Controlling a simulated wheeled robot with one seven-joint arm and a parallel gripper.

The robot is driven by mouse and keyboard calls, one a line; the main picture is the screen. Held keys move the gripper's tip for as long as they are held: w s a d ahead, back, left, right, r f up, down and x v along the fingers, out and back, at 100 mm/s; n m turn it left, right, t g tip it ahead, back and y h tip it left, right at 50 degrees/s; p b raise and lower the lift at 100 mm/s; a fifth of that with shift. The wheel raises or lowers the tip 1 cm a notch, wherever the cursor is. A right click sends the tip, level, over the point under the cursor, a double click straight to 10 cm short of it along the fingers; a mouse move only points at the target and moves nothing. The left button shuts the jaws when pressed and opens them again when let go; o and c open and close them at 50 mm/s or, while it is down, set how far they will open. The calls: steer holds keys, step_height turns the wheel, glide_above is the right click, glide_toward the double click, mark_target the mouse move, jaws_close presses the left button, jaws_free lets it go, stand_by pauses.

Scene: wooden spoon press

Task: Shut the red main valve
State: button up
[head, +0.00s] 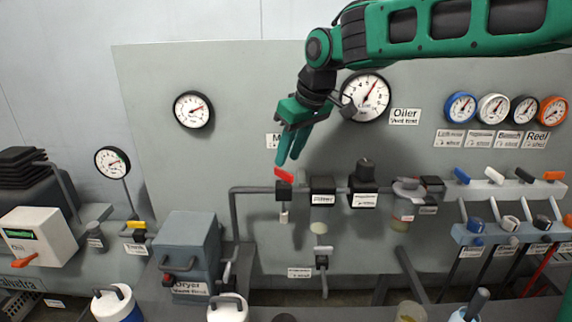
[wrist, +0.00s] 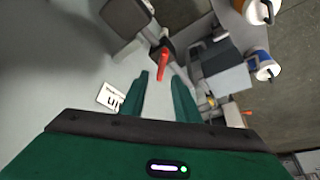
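The red main valve lever (head: 291,176) sits on a black valve body (head: 284,190) on the grey pipe, left of the filter. It lies nearly level, tilted slightly down to the right. My gripper (head: 288,161) is just above the lever with its green fingers pointing down. In the wrist view the red lever (wrist: 162,64) shows beyond the fingertips, in line with the gap. My gripper (wrist: 158,80) is open, with nothing between the fingers. Whether a fingertip touches the lever I cannot tell.
The filter block (head: 322,190) and more black units stand close to the right on the same pipe. A large gauge (head: 366,96) is on the panel behind my wrist. The grey dryer box (head: 188,252) is below left.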

steer(key=v, duration=0.6)
steer(key=shift+d, duration=0.1)
stand_by(1.0)
steer(key=s+d+f+m+h, duration=0.1)
steer(key=s+d+f+m, duration=0.25)
steer(key=d, duration=0.55)
steer(key=s+d+f+m+g+h, duration=0.1)
steer(key=s+d+f+m, duration=0.2)
steer(key=d, duration=0.6)
steer(key=s+d+f+m+h, duration=0.1)
steer(key=s+d+f+m, duration=0.15)
steer(key=s+d, duration=0.4)
steer(key=s+d+f+m+g, duration=0.1)
steer(key=s+d+f+m, duration=0.1)
steer(key=s, duration=0.4)
steer(key=s+d+f+m, duration=0.2)
steer(key=s+d+f, duration=0.3)
steer(key=s+d, duration=0.1)
steer(key=s+d+f+m+g, duration=0.1)
steer(key=s+d+f+m, duration=0.1)
steer(key=s, duration=0.6)
steer(key=shift+d+f+g, duration=0.3)
steer(key=shift+d+f, duration=0.6)
steer(key=shift+d, duration=0.2)
